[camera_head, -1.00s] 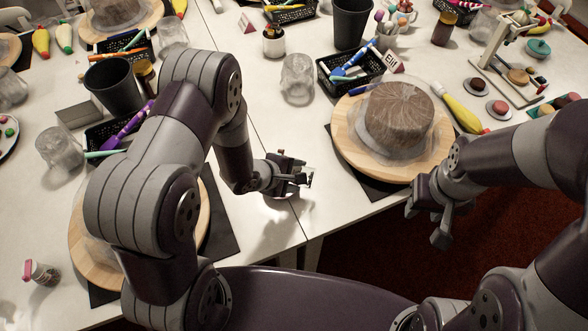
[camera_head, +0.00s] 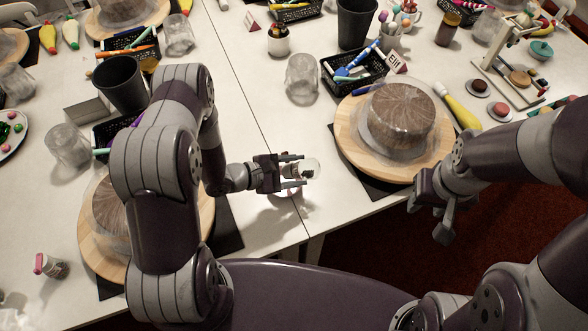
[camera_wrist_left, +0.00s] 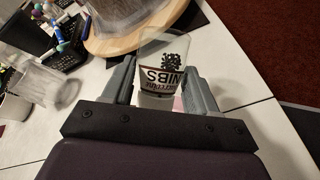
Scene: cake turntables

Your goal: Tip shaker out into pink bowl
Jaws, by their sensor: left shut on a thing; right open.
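My left gripper (camera_head: 292,172) is shut on a clear shaker (camera_head: 311,167) above the front of the table, left of the right-hand turntable. In the left wrist view the shaker (camera_wrist_left: 163,50) sits between the fingers, and its "NIBS" label reads upside down. The shaker looks tilted in the head view. A small pink patch (camera_wrist_left: 178,103) shows behind its lower end in the wrist view; I cannot tell whether it is the pink bowl. No pink bowl is clearly seen. My right gripper (camera_head: 437,215) is open and empty, off the table's front edge.
A wrapped cake (camera_head: 398,115) stands on a wooden turntable (camera_head: 350,150) at right. A clear glass (camera_head: 302,80) and a black basket (camera_head: 345,87) are behind my left gripper.

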